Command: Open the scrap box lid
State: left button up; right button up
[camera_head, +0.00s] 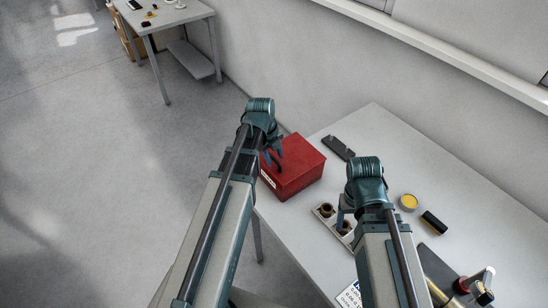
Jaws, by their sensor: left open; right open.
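The scrap box seems to be the red box (296,170) on the left end of the white table. Its top looks flat and closed, and a white label shows on its front side. My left gripper (272,160) is open at the box's left side, close to its upper edge; I cannot tell whether it touches. The arm covers part of the box's left side. My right gripper (343,210) is open above the table, to the right of the box, and its fingers are mostly hidden by its wrist.
On the white table (385,135) are a dark flat device (338,147), a holder with round sockets (325,211), a yellow-topped tin (409,202), a black and yellow block (433,222) and a red-and-white item (480,280). A wall runs behind. Another table (170,17) stands far left.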

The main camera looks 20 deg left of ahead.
pick_arm(q)
grip_shut()
dwell(1.3)
